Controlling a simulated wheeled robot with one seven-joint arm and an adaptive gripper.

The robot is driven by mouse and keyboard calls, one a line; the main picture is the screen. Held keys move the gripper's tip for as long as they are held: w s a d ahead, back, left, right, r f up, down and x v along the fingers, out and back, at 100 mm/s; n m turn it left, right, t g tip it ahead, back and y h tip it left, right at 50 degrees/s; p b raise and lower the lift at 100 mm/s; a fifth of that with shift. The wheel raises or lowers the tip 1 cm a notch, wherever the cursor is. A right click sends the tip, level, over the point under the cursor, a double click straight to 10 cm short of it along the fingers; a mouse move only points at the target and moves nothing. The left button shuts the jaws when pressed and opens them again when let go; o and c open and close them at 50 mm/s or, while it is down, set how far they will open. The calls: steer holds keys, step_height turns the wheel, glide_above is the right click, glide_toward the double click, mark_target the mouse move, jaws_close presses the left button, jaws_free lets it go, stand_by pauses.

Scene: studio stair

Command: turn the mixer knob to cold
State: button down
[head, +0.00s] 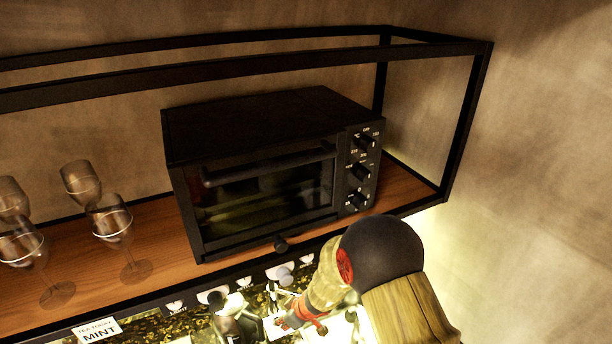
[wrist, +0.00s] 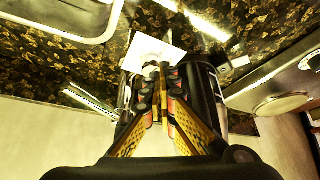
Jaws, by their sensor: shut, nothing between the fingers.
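I cannot make out a mixer knob with certainty in either view. My gripper (head: 279,324) is low in the head view, pointing down and left, beside a dark object (head: 232,318). In the wrist view my gripper (wrist: 163,68) is shut and empty, its fingertips in front of a white flat piece (wrist: 152,52) and near a black cylindrical body (wrist: 206,92).
A black oven (head: 250,135) with side knobs stands on a wooden shelf (head: 140,245) with a black frame. Several stemmed glasses (head: 108,220) stand at its left. A "MINT" sign (head: 98,331) is below. In the wrist view a pale basin rim (wrist: 75,38) is upper left.

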mark_target(279, 329)
steer(key=shift+f+b, duration=1.3)
steer(key=shift+f, duration=0.8)
steer(key=shift+w+a+p, duration=0.2)
steer(key=shift+w+p, duration=0.15)
steer(key=shift+p, duration=0.15)
steer(key=shift+w+d+r+p, duration=0.1)
steer(key=shift+d+r+p, duration=0.05)
steer(key=shift+p, duration=0.4)
steer(key=shift+w+d+p, duration=0.35)
steer(key=shift+d+p, duration=0.1)
steer(key=shift+p, duration=1.3)
steer(key=shift+w+p, duration=0.4)
steer(key=shift+p, duration=0.7)
steer(key=shift+s+d, duration=0.1)
steer(key=shift+d, duration=0.3)
step_height(279, 329, up, 6)
steer(key=p, duration=0.7)
steer(key=shift+s+r, duration=0.1)
